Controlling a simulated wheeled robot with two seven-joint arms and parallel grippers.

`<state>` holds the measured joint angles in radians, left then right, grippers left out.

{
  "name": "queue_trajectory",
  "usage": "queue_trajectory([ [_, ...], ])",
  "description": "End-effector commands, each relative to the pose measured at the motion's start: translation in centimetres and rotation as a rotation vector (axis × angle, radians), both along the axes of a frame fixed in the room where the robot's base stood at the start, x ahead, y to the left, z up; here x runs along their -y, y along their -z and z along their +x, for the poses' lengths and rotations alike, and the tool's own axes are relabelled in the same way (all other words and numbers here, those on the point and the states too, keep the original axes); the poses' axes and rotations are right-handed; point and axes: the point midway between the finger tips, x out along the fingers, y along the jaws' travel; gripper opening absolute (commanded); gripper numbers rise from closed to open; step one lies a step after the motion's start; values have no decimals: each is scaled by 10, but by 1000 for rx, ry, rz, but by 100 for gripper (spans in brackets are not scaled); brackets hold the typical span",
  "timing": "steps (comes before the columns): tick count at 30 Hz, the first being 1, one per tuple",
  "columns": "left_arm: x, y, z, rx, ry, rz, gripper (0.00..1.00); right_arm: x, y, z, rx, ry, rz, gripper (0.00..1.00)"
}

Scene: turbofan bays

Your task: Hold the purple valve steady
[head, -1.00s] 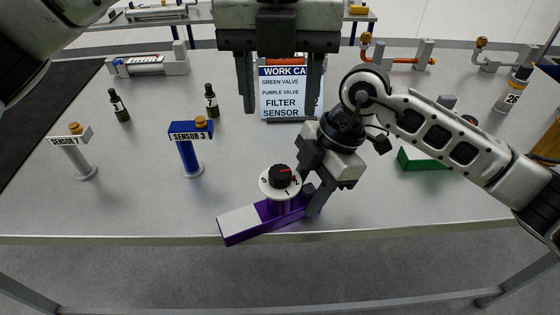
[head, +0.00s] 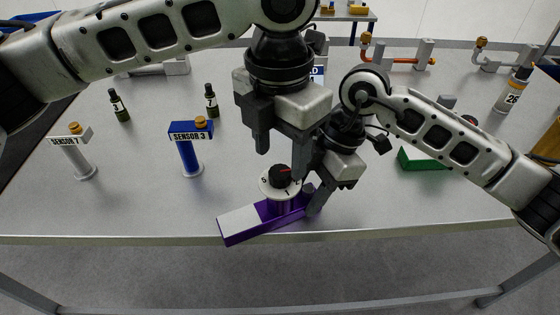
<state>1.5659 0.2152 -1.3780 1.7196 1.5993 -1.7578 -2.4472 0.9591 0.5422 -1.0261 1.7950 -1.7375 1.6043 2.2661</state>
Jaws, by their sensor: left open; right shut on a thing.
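The purple valve (head: 240,225) stands at the front edge of the table, with a long purple and white base. On top is a white numbered dial with a black knob (head: 281,175) that has a red mark. My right gripper (head: 312,205) is shut on the purple valve at the right end of its base. My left gripper (head: 280,150) is open just above and behind the knob, its fingers pointing down. It is empty, and I cannot tell whether a finger touches the knob.
A blue Sensor 3 stand (head: 190,150) and a white Sensor 7 stand (head: 75,155) are at the left, with two dark bottles (head: 119,105) behind. A green piece (head: 415,160) lies at the right. The work card (head: 317,74) is mostly hidden. The front left tabletop is clear.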

Motion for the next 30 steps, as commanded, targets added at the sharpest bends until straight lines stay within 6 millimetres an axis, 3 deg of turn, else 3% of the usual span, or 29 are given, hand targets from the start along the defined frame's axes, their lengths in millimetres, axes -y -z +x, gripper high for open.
queue_trajectory([
  [6, 0, 27, 0, -1, -1, 0, 52, 0, -1, 0, 1, 0, 3, 7],
  [17, 0, 33, 0, 0, -1, -1, 52, 0, -1, 0, 1, 0, 3, 7],
  [22, 0, 32, 0, -1, -1, -1, 10, 0, -1, 0, 1, 0, 3, 7],
  [30, 0, 32, 0, 0, -13, 0, 7, 0, -1, 0, 2, 0, 2, 7],
])
